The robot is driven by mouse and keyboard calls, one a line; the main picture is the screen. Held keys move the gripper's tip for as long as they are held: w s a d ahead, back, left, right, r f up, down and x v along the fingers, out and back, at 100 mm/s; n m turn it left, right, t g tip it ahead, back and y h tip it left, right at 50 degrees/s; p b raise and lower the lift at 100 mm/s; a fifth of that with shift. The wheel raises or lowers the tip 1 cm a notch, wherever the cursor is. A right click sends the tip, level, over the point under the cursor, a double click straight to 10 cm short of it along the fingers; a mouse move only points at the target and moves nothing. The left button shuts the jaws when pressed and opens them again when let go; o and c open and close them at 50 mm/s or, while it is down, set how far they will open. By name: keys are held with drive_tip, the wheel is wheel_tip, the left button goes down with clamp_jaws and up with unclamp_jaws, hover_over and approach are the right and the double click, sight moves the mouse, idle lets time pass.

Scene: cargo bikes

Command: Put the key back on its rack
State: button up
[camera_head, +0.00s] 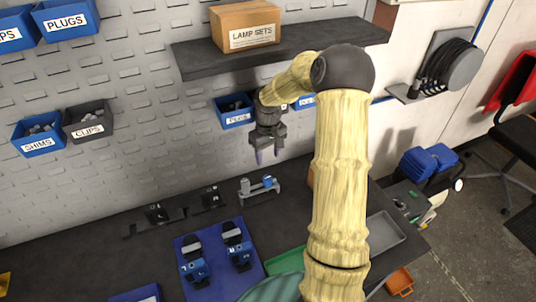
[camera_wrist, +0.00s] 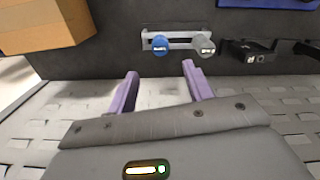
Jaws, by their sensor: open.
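My gripper (camera_head: 267,154) is open and empty, pointing down above the back of the dark workbench. In the wrist view its two purple fingers (camera_wrist: 160,75) stand apart with nothing between them. A small light-grey rack-like bracket (camera_head: 258,190) sits on the bench below it. It also shows beyond the fingertips in the wrist view (camera_wrist: 180,34). A blue round-headed piece (camera_wrist: 160,44) and a grey round-headed piece (camera_wrist: 204,46), both labelled, are at this bracket. They look like keys, but their labels are too small to read. I cannot tell whether either is fully seated.
A blue mat (camera_head: 212,274) with two black-and-blue devices lies in front. Dark holders (camera_head: 158,214) stand left of the bracket. A brown box (camera_wrist: 40,25) is close by. A shelf (camera_head: 280,50) with a LAMP SETS box (camera_head: 246,26) overhangs, and wall bins (camera_head: 233,111) are behind.

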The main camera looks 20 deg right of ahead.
drive_tip(key=s+a+r+t, duration=0.1)
drive_tip(key=s+a+r, duration=0.1)
drive_tip(key=s, duration=0.5)
drive_tip(key=s+a+r+m, duration=0.1)
drive_tip(key=s+a+r, duration=0.2)
drive_tip(key=s+a, duration=0.2)
drive_tip(key=s+a+r+m+t, duration=0.1)
drive_tip(key=s+a, duration=0.3)
drive_tip(key=s, duration=0.5)
drive_tip(key=shift+a+r+t, duration=0.2)
drive_tip(key=shift+r+t, duration=0.1)
drive_tip(key=shift+r, duration=0.4)
drive_tip(key=shift+w, duration=0.1)
